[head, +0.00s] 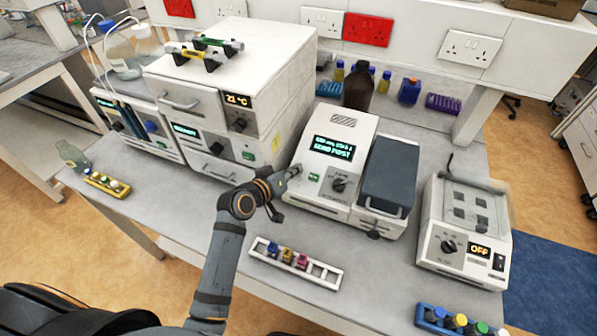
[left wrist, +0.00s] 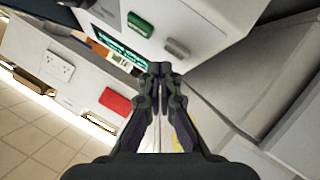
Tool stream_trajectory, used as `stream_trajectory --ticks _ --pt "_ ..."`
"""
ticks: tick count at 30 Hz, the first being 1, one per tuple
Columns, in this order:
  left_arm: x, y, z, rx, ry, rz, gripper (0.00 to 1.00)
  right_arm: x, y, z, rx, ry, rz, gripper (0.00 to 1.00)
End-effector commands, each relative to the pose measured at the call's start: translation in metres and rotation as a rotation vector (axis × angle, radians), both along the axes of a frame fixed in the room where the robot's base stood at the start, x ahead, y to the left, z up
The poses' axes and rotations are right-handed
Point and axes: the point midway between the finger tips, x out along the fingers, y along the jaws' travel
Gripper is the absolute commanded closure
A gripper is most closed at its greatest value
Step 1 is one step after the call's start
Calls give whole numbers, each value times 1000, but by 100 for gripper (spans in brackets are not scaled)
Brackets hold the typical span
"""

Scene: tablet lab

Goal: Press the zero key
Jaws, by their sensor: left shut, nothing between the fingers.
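The white instrument (head: 340,150) with a lit green-text display (head: 333,147) and a dark knob stands mid-bench. A green key (head: 313,177) is on its front; in the left wrist view the front shows this green key (left wrist: 140,25) and a grey key (left wrist: 177,48). I cannot read a label on either, so I cannot tell which is the zero key. My left gripper (head: 294,171) is shut and empty, its tips at the instrument's left front edge. In the left wrist view its tips (left wrist: 160,70) are just below the grey key; contact is unclear. My right gripper is not in view.
A white oven-like stack (head: 235,85) stands left of the instrument. A dark-lidded unit (head: 388,175) adjoins its right side. A vial rack (head: 295,263) lies in front, and a device reading OFF (head: 465,230) stands at right. Bare bench lies between rack and instrument.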

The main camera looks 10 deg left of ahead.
Motion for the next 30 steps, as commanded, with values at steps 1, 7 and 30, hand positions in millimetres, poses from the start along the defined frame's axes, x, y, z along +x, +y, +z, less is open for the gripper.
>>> stream_trajectory --ticks 1,7,30 --pt "0 0 0 0 0 0 100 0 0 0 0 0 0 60" --pt "2 0 -4 0 0 0 100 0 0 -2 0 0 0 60" --pt "5 -1 -11 0 0 0 100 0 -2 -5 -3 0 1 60"
